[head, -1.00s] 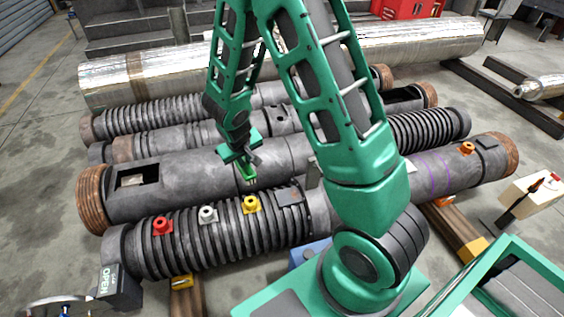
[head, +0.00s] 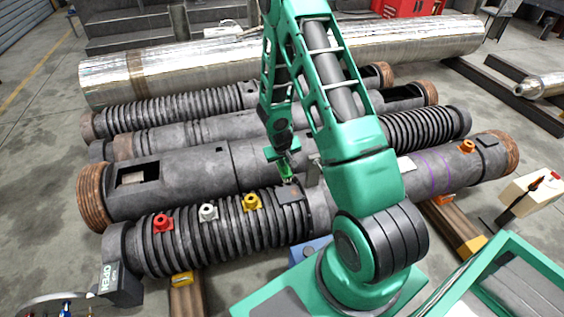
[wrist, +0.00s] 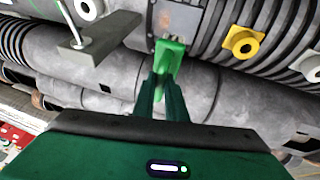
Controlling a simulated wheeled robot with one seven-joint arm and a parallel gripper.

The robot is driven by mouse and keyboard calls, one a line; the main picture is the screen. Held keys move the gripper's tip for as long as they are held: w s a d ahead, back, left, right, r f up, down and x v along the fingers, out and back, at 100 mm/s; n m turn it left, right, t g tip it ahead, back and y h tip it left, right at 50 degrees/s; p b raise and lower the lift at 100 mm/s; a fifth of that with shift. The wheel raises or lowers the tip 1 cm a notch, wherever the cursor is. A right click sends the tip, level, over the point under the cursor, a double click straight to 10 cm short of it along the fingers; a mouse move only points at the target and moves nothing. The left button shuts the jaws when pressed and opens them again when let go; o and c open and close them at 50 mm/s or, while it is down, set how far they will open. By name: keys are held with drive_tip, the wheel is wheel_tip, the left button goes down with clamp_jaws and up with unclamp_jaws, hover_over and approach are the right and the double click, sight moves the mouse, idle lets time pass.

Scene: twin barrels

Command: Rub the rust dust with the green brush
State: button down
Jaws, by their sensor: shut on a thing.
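My gripper (head: 283,160) is shut on the green brush (head: 287,174), over the front ribbed barrel (head: 225,232) near its right end. In the wrist view, the green brush (wrist: 170,58) stands out between the two dark green fingers of my gripper (wrist: 163,82). In the head view this plate (head: 291,195) lies on top of the ribbed barrel, right of the yellow fitting. I cannot tell whether the bristles touch it.
Red (head: 162,223), white (head: 208,212) and yellow (head: 251,202) fittings stand up from the ribbed barrel, left of the plate. A grey bracket (wrist: 95,40) juts out in the wrist view. A long smooth barrel (head: 190,178) lies behind. An orange fitting (head: 467,146) is at right.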

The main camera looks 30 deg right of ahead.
sight(283, 171)
drive_tip(key=shift+f, duration=3.45)
drive_tip(key=shift+r, duration=0.1)
